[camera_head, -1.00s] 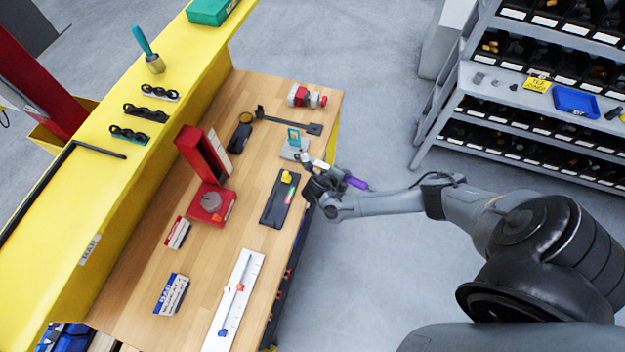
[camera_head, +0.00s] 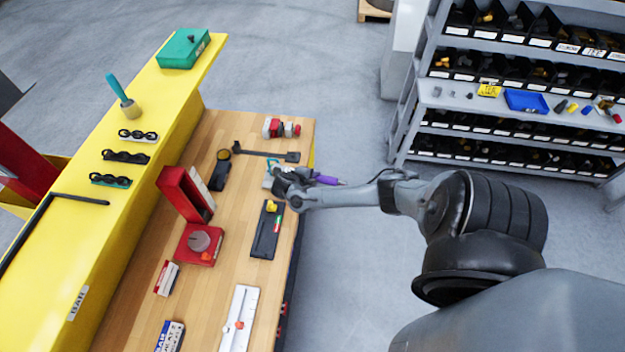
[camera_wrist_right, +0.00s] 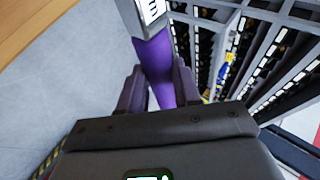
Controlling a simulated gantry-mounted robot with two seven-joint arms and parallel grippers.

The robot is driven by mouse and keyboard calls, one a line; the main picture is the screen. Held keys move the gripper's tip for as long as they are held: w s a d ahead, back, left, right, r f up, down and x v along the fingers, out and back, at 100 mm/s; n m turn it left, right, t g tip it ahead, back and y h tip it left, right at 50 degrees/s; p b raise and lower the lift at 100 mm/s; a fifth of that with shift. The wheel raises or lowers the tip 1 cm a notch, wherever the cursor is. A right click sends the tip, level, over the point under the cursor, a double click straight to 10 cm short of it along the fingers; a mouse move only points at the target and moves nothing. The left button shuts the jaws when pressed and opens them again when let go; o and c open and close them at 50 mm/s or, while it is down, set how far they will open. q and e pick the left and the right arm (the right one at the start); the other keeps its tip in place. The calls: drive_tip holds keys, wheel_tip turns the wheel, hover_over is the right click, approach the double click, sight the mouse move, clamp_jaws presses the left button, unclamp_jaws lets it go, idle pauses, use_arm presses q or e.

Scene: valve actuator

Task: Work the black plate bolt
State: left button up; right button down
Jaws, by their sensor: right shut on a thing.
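The black plate (camera_head: 261,243) lies flat on the wooden bench near its right edge. A yellow piece sits at its far end and a small red and green piece on its right side. I cannot make out a separate bolt on it. My right gripper (camera_head: 290,184) is just beyond the plate's far end, over a small grey base it partly hides. It is shut on a purple-handled tool (camera_head: 327,180), whose handle points right. In the right wrist view the purple handle (camera_wrist_right: 155,62) runs between the fingers, with a pale marked section above. My left gripper is not in view.
A red upright frame (camera_head: 184,194) and red box (camera_head: 199,246) stand left of the plate. A black bar (camera_head: 265,153) and red-grey valve part (camera_head: 281,128) lie beyond. A white strip (camera_head: 240,318) lies nearer. The floor right of the bench is clear up to shelving (camera_head: 520,155).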

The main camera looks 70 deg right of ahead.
drive_tip(key=shift+r, duration=0.1)
drive_tip(key=shift+p, duration=0.4)
drive_tip(key=shift+f+b, duration=1.95)
drive_tip(key=shift+f, duration=0.55)
drive_tip(key=shift+p, duration=0.3)
